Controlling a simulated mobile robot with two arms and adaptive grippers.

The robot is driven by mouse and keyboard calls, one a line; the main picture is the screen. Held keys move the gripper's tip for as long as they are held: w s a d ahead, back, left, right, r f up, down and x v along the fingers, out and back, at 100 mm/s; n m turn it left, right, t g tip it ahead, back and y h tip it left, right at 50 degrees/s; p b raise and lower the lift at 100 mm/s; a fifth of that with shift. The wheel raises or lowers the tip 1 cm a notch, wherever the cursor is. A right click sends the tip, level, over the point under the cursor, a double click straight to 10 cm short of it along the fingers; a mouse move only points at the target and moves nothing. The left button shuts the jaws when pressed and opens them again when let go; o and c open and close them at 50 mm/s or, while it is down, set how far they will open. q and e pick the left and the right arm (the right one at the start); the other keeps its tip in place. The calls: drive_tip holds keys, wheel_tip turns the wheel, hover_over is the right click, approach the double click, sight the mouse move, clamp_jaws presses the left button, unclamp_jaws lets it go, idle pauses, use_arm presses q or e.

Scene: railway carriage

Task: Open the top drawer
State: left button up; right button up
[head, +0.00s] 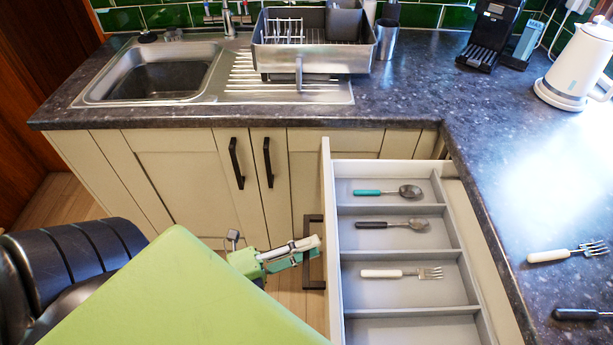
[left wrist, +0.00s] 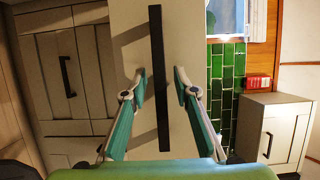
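The top drawer (head: 405,255) is pulled well out from under the worktop on the right, and its grey divided inside shows in the head view. A black bar handle (head: 313,278) is on its cream front, which faces left. My left gripper (head: 311,243) is at this handle. In the left wrist view, the handle (left wrist: 159,100) runs upright between the two fingers of my left gripper (left wrist: 160,80). The fingers are spread, with a gap to the bar on each side. My right gripper is not in view.
The drawer holds a teal-handled spoon (head: 388,191), a black-handled spoon (head: 392,224) and a white-handled fork (head: 402,273). Another white-handled fork (head: 567,252) lies on the worktop (head: 500,150). A dish rack (head: 313,55) and a kettle (head: 577,68) stand there too.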

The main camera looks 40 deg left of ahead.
use_arm(q)
drive_tip(key=shift+s, duration=0.1)
drive_tip(key=v, duration=1.2)
drive_tip(key=shift+f, duration=0.1)
